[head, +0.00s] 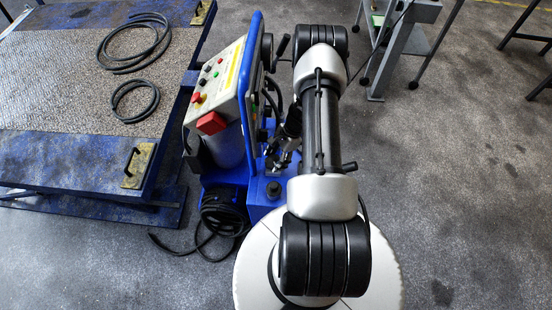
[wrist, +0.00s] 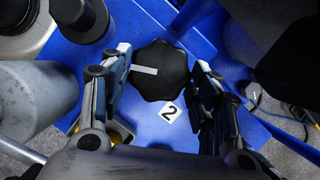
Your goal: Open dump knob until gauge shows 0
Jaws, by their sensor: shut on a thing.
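The dump knob (wrist: 160,71) is a black, lobed knob on a blue surface in the wrist view. A white bar on its top points to the left, nearly level. My gripper (wrist: 162,78) is shut on the knob, one finger on each side. In the head view my gripper (head: 283,155) is low beside the blue power unit (head: 257,205), partly hidden by my arm. I cannot make out a gauge face or its reading in either view.
A white label with a black "2" (wrist: 169,110) lies beside the knob. Grey cylinders (wrist: 38,95) stand close on the left. The control panel (head: 215,85) with a red box rises left of my arm. A blue-framed platform (head: 85,95) holds coiled black hoses.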

